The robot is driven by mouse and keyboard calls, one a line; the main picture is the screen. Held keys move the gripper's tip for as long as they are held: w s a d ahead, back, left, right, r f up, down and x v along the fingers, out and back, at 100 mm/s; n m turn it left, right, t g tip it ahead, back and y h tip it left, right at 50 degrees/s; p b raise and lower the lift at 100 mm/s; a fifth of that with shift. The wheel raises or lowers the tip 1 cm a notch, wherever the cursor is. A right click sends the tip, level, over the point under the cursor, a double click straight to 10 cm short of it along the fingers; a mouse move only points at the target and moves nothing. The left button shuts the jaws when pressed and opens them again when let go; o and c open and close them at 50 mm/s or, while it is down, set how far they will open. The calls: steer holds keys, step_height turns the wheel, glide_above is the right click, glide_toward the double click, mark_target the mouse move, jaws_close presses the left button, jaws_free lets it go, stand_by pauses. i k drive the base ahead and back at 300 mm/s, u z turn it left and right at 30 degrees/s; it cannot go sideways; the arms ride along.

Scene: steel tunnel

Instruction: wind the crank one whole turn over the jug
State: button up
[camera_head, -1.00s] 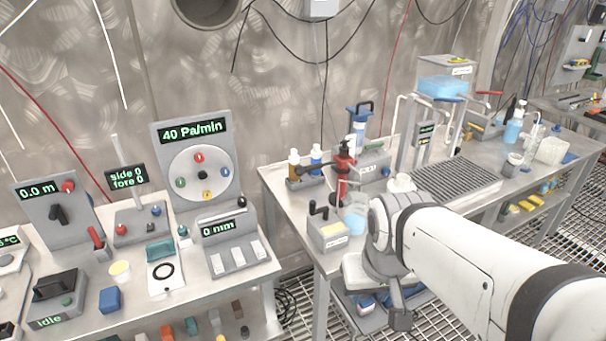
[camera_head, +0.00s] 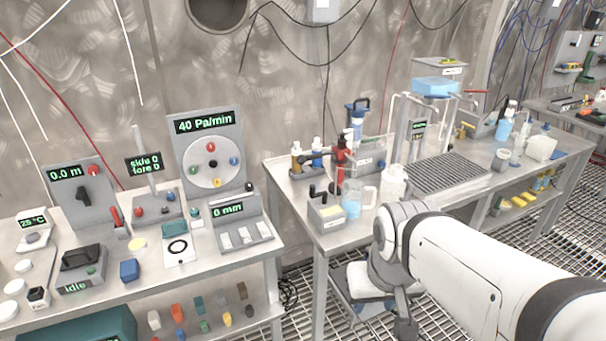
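A small grey box with a black crank handle (camera_head: 313,190) on top stands at the front left of the right-hand bench. A clear jug (camera_head: 353,208) with blue liquid in it stands just right of the box. A red upright device (camera_head: 341,158) with a black side arm rises behind the jug; I cannot tell whether it reaches over the jug. My gripper (camera_head: 406,328) hangs low in front of the bench edge, right of the crank and jug and apart from both. Its fingers are too unclear to show whether they are open.
A pale translucent container (camera_head: 393,184) stands right of the jug, near my wrist. Small bottles (camera_head: 296,157) stand behind the crank. A dark grated tray (camera_head: 450,172) lies farther right. A left bench (camera_head: 150,270) holds panels, with a gap between the benches.

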mark_target(312, 194)
steer(key=u, duration=0.3)
steer(key=i, duration=0.85)
steer(key=z, duration=0.25)
